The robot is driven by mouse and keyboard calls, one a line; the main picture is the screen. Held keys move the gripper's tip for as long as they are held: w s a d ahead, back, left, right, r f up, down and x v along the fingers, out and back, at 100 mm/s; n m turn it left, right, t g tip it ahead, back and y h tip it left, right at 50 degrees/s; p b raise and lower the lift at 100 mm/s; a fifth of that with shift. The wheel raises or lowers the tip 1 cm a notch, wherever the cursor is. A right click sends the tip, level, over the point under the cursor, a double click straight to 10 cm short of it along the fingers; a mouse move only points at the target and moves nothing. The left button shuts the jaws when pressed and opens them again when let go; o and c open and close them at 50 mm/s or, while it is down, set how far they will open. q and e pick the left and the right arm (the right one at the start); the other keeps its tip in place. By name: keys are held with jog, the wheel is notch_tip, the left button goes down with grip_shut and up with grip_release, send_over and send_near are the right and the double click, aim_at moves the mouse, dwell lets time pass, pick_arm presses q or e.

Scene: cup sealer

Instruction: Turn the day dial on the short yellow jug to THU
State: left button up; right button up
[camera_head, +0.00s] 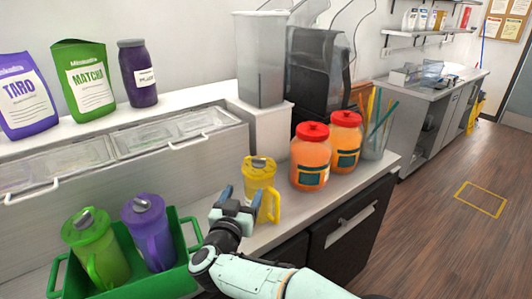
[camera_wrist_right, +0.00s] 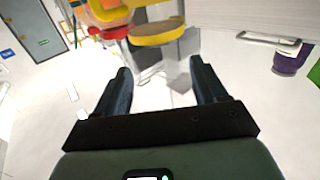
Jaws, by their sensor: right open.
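The short yellow jug (camera_head: 260,188) stands on the counter in the head view. It has a grey dial (camera_head: 259,163) on its lid; the day marking is too small to read. My right gripper (camera_head: 236,198) is just left of the jug and in front of it, with its fingers apart. In the right wrist view the open fingers (camera_wrist_right: 162,85) hold nothing, and the yellow jug (camera_wrist_right: 155,32) shows beyond them, partly cut off by the top edge. I cannot tell whether a finger touches the jug. My left gripper is not in view.
A green crate (camera_head: 185,275) holding a green jug (camera_head: 95,250) and a purple jug (camera_head: 147,232) stands at the left. Two orange jars with red lids (camera_head: 310,158) stand close right of the yellow jug. The counter's front edge is near.

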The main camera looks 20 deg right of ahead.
aim_at(258, 161)
jog(key=p+x, duration=0.1)
jog(key=x, duration=0.3)
jog(key=r+p+x, duration=0.1)
jog(key=x, duration=0.3)
jog(key=r+p+x, duration=0.1)
jog(key=x, duration=0.3)
jog(key=shift+w+d, duration=0.15)
jog(key=shift+d, duration=0.25)
jog(key=shift+w+d+f, duration=0.15)
jog(key=shift+w+d, duration=0.1)
jog(key=shift+w, duration=0.15)
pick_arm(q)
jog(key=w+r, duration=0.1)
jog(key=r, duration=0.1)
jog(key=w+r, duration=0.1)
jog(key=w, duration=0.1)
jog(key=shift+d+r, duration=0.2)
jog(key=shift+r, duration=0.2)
pick_arm(e)
jog(key=c, duration=1.1)
jog(key=shift+o, duration=0.2)
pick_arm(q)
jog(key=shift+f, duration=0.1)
